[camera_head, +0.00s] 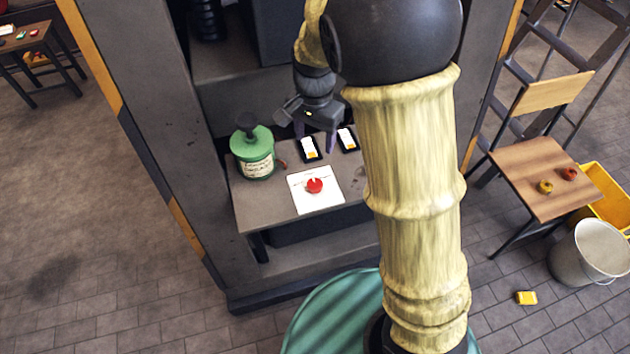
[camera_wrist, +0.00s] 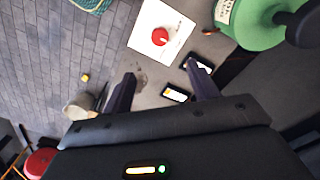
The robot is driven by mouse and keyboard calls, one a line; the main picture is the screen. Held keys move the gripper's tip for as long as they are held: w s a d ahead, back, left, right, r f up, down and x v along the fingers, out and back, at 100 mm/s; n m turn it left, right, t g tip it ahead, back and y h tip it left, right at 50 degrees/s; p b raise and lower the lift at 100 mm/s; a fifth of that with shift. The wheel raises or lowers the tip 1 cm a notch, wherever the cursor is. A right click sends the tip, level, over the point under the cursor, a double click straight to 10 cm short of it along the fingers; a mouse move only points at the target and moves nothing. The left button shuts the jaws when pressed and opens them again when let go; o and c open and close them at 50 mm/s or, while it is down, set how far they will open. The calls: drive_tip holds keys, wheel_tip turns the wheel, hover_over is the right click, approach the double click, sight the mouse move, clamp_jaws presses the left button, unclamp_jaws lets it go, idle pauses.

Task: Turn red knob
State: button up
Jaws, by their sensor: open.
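The red knob (camera_head: 314,185) sits on a white square plate (camera_head: 327,201) on the grey shelf, with a pale mark on its top. In the wrist view the red knob (camera_wrist: 160,37) is near the top, beyond my fingertips. My gripper (camera_head: 315,140) is above the back of the shelf, behind the knob in the head view, with its fingers pointing down. In the wrist view my gripper (camera_wrist: 160,80) shows two dark fingers spread wide with nothing between them. It is apart from the knob.
A green canister (camera_head: 253,155) stands left of the plate. Two dark switches with lit white faces (camera_head: 309,148) (camera_head: 347,139) are behind it. Upright grey posts flank the shelf. A chair (camera_head: 543,175), a bucket (camera_head: 588,252) and a yellow crate (camera_head: 605,200) stand at right.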

sight(315, 183)
wheel_tip(315, 183, down, 18)
drive_tip(key=shift+r+b, duration=0.25)
drive_tip(key=shift+b, duration=0.15)
idle(0.3)
drive_tip(key=c, duration=1)
